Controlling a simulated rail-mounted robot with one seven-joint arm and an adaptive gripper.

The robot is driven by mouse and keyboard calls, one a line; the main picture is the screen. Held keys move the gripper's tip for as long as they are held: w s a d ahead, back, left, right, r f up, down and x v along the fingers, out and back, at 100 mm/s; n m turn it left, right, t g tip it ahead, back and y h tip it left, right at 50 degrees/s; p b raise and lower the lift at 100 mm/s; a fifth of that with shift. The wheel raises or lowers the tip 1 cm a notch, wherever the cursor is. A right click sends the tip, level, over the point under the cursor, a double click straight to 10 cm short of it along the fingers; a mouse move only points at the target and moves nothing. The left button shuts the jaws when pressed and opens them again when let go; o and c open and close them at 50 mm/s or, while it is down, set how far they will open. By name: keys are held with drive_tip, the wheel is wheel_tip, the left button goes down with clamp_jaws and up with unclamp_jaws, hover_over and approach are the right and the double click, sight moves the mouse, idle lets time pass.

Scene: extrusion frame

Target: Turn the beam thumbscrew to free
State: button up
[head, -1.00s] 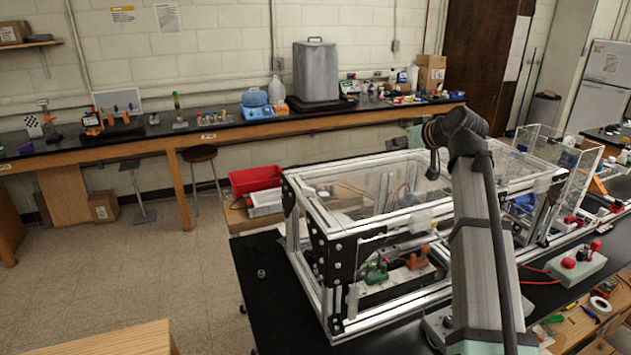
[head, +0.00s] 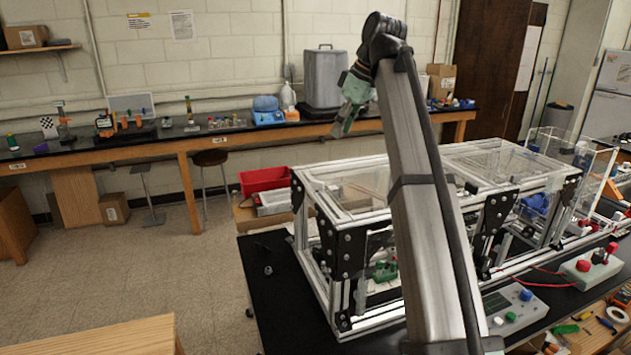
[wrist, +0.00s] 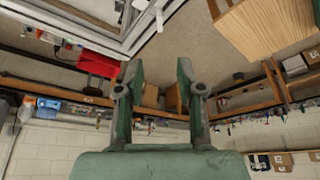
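The extrusion frame (head: 375,319) stands on the black table at centre right in the head view, with clear panels and black corner brackets (head: 346,252). Part of its metal rail shows upside down at the top left of the wrist view (wrist: 85,22). I cannot make out the beam thumbscrew in either view; it is hidden by my arm or too small to tell. My gripper (head: 345,118) is raised above and behind the frame, apart from it. In the wrist view my gripper (wrist: 159,75) has its two fingers spread, with nothing between them.
A green clamp-like part (head: 385,271) sits inside the frame. A grey control box (head: 515,304) and a box with red knobs (head: 590,268) stand right of my arm. A red bin (head: 263,180) is behind the frame. The table's left end (head: 268,300) is mostly clear.

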sight(319, 182)
drive_tip(key=p+x, duration=0.4)
drive_tip(key=x, duration=1.2)
drive_tip(key=shift+a+f+p, duration=0.15)
drive_tip(key=shift+f+p, duration=0.15)
drive_tip(key=shift+p, duration=0.1)
clamp_jaws()
